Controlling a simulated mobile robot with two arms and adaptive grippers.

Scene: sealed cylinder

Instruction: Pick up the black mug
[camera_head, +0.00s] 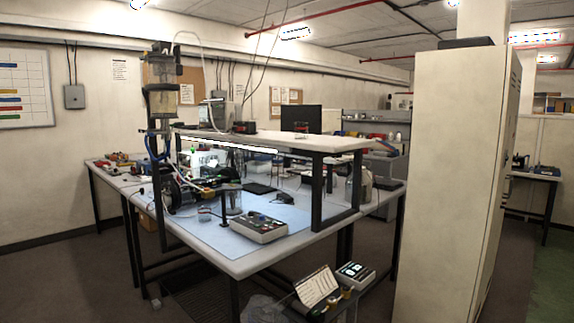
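I cannot make out a black mug for certain. A small dark object (301,127) stands on the raised white shelf (340,145) above the workbench, too small to identify. Another dark shape (284,198) lies on the blue mat under the shelf. A dark object (519,161) also stands on a table at the far right. Neither of my grippers is in view.
The white workbench (235,268) is crowded with instruments, and a control box (258,228) sits near its front. A tall cream cabinet (450,180) blocks the right. A low stand with a clipboard (316,287) is in front. Floor shows at left.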

